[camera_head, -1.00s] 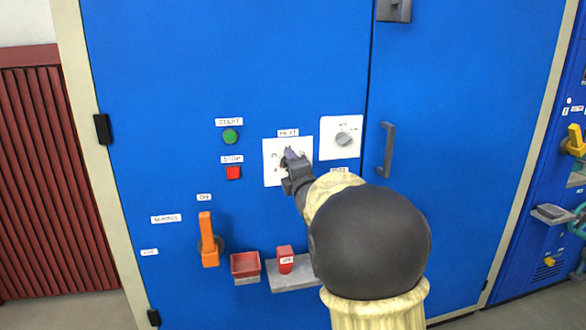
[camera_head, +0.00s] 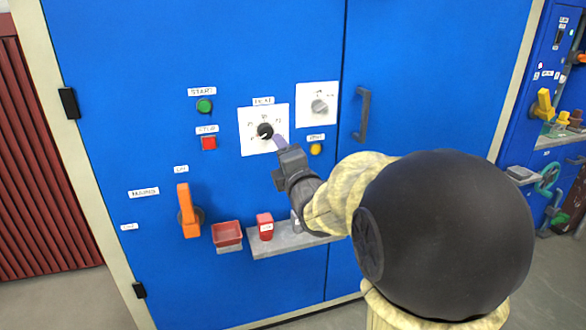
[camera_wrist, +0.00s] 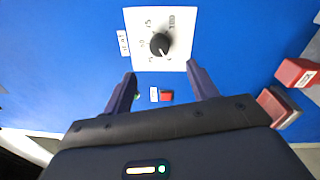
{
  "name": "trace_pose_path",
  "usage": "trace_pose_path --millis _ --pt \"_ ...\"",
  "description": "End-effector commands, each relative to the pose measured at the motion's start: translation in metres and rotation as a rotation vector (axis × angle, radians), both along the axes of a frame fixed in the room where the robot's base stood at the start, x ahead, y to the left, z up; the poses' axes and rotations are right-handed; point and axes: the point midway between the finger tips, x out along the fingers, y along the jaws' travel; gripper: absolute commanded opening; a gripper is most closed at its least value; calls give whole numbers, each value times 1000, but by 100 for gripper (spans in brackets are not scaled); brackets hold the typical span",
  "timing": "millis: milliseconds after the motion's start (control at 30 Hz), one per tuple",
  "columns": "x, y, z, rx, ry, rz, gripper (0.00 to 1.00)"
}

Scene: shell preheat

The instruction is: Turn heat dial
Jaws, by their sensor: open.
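The heat dial (camera_head: 265,131) is a round black knob with a white pointer mark, on a white scale plate (camera_head: 250,143) fixed to the blue cabinet door, under a HEAT label. In the wrist view the dial (camera_wrist: 160,44) is uncovered, ahead of the fingertips and near the middle between them, with numbers around it. My gripper (camera_head: 280,141) is open and empty, just right of and below the dial in the head view. In the wrist view my gripper (camera_wrist: 162,80) shows two purple fingers spread apart, not touching the dial.
A second plate with a grey knob (camera_head: 319,106) is right of the dial, with a yellow button (camera_head: 316,149) below. A green START button (camera_head: 204,106), red STOP button (camera_head: 208,143), orange lever (camera_head: 187,211), red tray (camera_head: 227,233) and grey shelf (camera_head: 288,243) are nearby. A door handle (camera_head: 362,114) projects at right.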

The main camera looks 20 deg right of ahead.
Motion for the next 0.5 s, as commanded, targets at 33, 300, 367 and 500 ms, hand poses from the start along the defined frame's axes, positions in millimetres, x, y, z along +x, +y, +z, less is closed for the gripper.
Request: trace_pose_path --millis 33,300,367,500 --pt "-10 -1 1 2 0 -1 58" --pt "-56 -2 -3 1 1 -1 58" --pt "-61 -2 -3 0 1 0 58" --pt "-65 -2 -4 -1 0 0 58"
